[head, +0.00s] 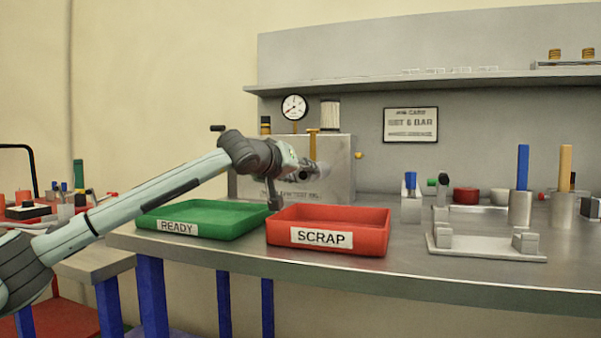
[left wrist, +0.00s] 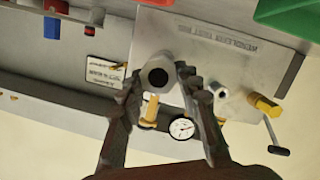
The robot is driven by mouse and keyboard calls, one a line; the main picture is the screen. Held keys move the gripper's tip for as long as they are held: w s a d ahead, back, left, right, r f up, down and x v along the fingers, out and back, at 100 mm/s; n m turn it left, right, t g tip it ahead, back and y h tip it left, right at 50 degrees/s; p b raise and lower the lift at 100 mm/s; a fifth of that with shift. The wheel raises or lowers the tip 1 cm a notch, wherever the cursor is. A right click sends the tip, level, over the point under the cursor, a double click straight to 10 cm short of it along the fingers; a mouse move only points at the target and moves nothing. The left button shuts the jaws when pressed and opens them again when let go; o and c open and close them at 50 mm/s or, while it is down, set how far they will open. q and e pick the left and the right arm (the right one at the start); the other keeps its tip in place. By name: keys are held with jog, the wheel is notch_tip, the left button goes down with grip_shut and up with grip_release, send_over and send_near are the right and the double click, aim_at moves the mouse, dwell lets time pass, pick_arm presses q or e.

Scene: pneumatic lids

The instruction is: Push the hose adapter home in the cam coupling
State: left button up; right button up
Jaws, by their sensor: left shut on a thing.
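My left gripper (head: 316,172) reaches in front of the grey test box (head: 337,178) on the bench. In the left wrist view, the same gripper (left wrist: 158,80) is shut on the hose adapter (left wrist: 158,72), a grey round piece with a dark bore. The adapter stands in front of the box face in that view; whether it touches anything there I cannot tell. A silver round fitting (left wrist: 222,87) shows on the box beside the gripper, apart from the adapter. I cannot tell whether it is the cam coupling. My right gripper is in neither view.
A green READY tray (head: 215,234) and a red SCRAP tray (head: 376,240) stand at the bench front, below the gripper. A gauge (head: 294,107) rises above the box. A metal cradle (head: 487,254) and several holders stand to the right.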

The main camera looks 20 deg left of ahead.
pick_arm(q)
jog(key=shift+w+p, duration=0.5)
jog(key=shift+w, duration=0.35)
jog(key=o, duration=1.2)
jog(key=shift+b+v, duration=0.55)
jog(key=shift+v, duration=0.6)
jog(key=shift+b+v, duration=0.65)
jog(key=shift+v, duration=1.65)
jog(key=shift+s, duration=0.1)
